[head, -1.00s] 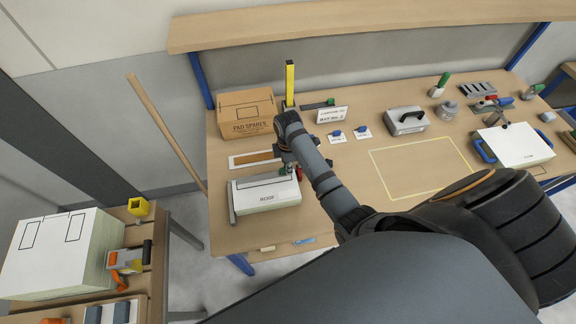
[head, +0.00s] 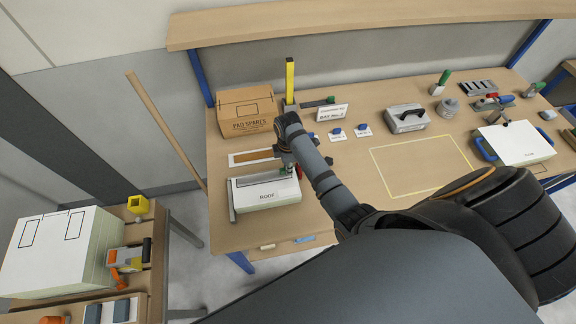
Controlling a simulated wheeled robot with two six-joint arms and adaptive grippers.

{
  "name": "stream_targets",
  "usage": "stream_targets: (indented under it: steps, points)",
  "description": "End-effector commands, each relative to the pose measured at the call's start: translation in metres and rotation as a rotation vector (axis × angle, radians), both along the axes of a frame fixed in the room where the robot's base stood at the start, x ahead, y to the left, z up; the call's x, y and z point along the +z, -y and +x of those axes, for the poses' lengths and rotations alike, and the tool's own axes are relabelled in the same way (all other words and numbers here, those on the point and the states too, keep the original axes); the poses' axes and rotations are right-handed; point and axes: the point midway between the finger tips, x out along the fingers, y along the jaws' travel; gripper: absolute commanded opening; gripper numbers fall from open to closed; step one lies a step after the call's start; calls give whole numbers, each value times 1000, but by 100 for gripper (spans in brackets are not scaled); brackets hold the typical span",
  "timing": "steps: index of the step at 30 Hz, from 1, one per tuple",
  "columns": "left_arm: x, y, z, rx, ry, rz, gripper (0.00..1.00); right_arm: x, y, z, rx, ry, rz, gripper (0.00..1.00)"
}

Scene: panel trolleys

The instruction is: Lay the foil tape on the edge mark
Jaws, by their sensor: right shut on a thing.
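A white panel block labelled ROOF (head: 262,199) lies near the left front of the bench. A thin dark outline, perhaps the edge mark, shows on its top face. My right gripper (head: 291,168) is over the panel's back right part, pointing down. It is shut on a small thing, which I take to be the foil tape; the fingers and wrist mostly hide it. A bit of green shows beside the fingers. I cannot tell whether the held thing touches the panel. My left gripper is not in view.
A cardboard box (head: 246,113), a yellow post (head: 290,80) and a small white sign (head: 332,113) stand behind the panel. A grey case (head: 406,119) stands farther right. The yellow-outlined area (head: 420,165) is clear. A trolley with panels (head: 62,245) stands at lower left.

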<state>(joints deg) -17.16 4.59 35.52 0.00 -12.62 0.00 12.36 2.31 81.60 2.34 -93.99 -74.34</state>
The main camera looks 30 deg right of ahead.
Motion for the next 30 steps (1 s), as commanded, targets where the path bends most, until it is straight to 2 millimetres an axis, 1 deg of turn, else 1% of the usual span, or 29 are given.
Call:
stream_targets:
  steps: [11, 12, 17, 18, 26, 30]
  points:
    - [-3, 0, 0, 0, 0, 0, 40, -10, 0, 0, 0, 1, 0, 0]
    - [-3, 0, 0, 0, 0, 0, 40, -10, 0, 0, 0, 1, 0, 17]
    - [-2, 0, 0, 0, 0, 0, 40, -9, 0, 0, 0, 1, 0, 38]
    - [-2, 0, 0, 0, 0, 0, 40, -9, 0, 0, 0, 1, 0, 40]
    - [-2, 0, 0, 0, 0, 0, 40, -9, 0, 0, 0, 1, 0, 40]
    - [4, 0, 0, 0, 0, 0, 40, 2, 0, 0, 0, 1, 0, 40]
